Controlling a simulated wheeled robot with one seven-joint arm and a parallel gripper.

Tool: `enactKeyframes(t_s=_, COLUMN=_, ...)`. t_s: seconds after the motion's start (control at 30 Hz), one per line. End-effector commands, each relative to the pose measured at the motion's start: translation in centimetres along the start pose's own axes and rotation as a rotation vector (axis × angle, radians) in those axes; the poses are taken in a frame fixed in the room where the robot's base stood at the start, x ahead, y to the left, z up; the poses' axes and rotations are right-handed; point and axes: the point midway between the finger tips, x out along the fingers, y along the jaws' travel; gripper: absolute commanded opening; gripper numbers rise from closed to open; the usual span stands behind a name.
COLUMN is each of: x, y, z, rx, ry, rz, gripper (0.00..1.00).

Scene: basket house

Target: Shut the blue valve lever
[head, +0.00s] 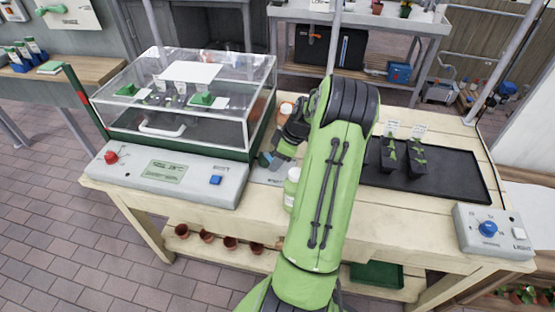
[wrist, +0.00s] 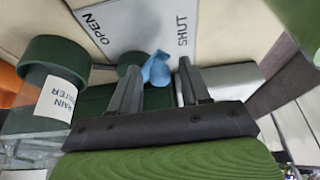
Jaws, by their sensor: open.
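The blue valve lever (wrist: 157,70) shows in the wrist view, in front of a grey plate (wrist: 140,25) marked OPEN at left and SHUT at right. The lever sits between the two words, beside a dark green round part. My gripper (wrist: 159,64) is open, with one finger on each side of the lever. I cannot tell whether either finger touches it. In the head view a small blue patch (head: 264,160) shows near my gripper (head: 276,158), beside the clear case; my arm hides much of this area.
A green pipe with a rain water label (wrist: 55,98) stands left of the lever in the wrist view. In the head view are a clear propagator case (head: 190,95), a pale bottle (head: 291,190), a black tray (head: 465,180) and a control box (head: 490,240).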

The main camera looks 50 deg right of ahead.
Motion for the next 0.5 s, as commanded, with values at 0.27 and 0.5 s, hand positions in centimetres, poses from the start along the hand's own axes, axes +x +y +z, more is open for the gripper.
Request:
enactKeyframes(t_s=0.27, x=-0.08, y=0.0, z=-0.02, rx=0.0, ry=0.0, rz=0.0, gripper=0.28)
enactKeyframes(t_s=0.5, x=-0.1, y=0.0, z=-0.01, rx=0.0, ry=0.0, rz=0.0, gripper=0.0)
